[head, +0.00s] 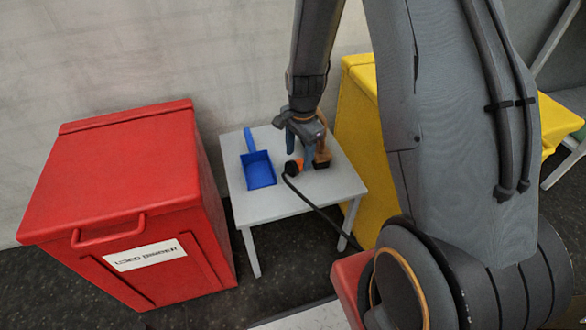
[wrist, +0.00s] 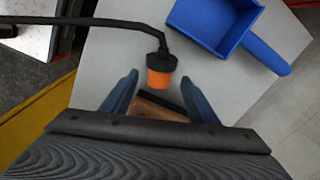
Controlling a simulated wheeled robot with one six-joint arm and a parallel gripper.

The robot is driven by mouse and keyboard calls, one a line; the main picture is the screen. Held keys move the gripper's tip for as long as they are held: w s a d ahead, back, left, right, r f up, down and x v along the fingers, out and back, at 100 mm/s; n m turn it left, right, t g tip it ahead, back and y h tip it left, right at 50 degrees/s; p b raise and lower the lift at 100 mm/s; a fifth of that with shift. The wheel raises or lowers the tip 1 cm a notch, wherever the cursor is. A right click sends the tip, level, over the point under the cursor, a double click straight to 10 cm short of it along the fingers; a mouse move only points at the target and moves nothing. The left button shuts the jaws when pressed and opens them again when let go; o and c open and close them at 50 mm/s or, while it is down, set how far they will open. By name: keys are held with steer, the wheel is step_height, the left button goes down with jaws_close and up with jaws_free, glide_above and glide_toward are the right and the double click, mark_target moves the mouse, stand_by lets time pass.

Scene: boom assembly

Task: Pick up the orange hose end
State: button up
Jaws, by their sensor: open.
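The orange hose end (head: 292,167) lies on the small grey table (head: 262,207), with a black collar and a black hose (head: 322,218) running off the table's edge. In the wrist view, the orange hose end (wrist: 159,78) shows ahead, roughly centred between the fingertips and pointing back toward my gripper. My gripper (head: 300,150) is above the table, beside the hose end. In the wrist view, my gripper (wrist: 160,84) has its two blue fingers spread apart, with no grip on the hose end. The exact height gap is hard to tell.
A brown and black object (head: 322,154) stands right beside my gripper; it shows between the finger bases in the wrist view (wrist: 158,107). A blue dustpan (head: 258,170) lies on the table's left. A red bin (head: 125,205) stands left, a yellow box (head: 362,130) right.

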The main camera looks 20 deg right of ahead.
mark_target(298, 161)
step_height(298, 161, down, 3)
steer(key=shift+f+b, duration=0.15)
steer(key=shift+b, duration=0.2)
steer(key=shift+a, duration=0.1)
steer(key=c, duration=1.3)
